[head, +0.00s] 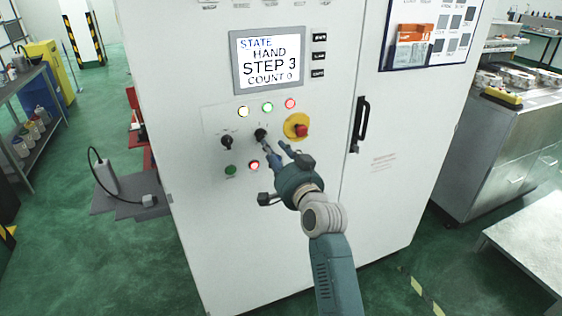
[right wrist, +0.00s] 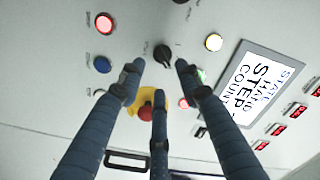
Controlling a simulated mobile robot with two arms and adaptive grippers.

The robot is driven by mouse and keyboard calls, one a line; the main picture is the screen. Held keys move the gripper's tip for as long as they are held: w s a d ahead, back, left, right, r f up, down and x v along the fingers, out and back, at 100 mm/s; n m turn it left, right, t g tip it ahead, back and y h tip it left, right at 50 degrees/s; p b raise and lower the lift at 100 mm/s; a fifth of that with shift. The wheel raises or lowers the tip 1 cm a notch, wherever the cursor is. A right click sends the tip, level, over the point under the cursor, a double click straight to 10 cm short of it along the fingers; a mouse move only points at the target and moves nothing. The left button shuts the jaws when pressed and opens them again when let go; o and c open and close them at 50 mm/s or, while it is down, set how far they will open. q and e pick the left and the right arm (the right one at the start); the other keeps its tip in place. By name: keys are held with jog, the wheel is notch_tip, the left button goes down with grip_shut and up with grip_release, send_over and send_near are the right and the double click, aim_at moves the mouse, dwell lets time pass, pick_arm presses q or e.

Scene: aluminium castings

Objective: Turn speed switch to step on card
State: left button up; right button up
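The white cabinet's panel has two black rotary switches; I cannot read their labels, so I cannot tell which is the speed switch. The right-hand black switch (head: 261,134) is at my right gripper (head: 273,147). In the right wrist view a black knob (right wrist: 162,53) sits between and just beyond the fingertips of the open gripper (right wrist: 158,68); contact is unclear. The other black switch (head: 227,141) is to the left. The display (head: 268,60) reads STATE HAND, STEP 3, COUNT 0. An orange and white card (head: 413,47) hangs at upper right, its text unreadable. My left gripper is out of view.
A red emergency stop on a yellow plate (head: 299,126) is just right of the gripper. A black door handle (head: 359,124) stands out to the right.

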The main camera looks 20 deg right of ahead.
jog(key=s, duration=0.5)
jog(key=shift+s, duration=0.3)
jog(key=s+a+f+n+g+b, duration=0.2)
jog(key=s+f+g, duration=0.1)
jog(key=f, duration=1.6)
jog(key=s+a+f+n+g+b, duration=0.1)
jog(key=s+a+f+n+g, duration=0.15)
jog(key=f, duration=1.65)
jog(key=s+f+n+g+b, duration=0.1)
jog(key=s+f+g, duration=0.1)
jog(key=s+f, duration=0.65)
jog(key=s+f+n+g+b, duration=0.1)
jog(key=s+f+g, duration=0.3)
jog(key=f, duration=0.8)
jog(key=s+d+f+n+g, duration=0.1)
jog(key=s+f, duration=0.6)
jog(key=s, duration=0.6)
jog(key=s+d+f+n+g+b, duration=0.1)
jog(key=s+f, duration=0.5)
jog(key=s, duration=0.7)
jog(key=s+d+f+n+g+b, duration=0.1)
jog(key=s+d+f+n+g, duration=0.1)
jog(key=s+f, duration=0.5)
jog(key=s+g, duration=0.1)
jog(key=s, duration=0.5)
jog(key=shift+s+d+f+n+h, duration=0.3)
jog(key=shift+s+d+f+n, duration=0.05)
jog(key=shift+s, duration=0.05)
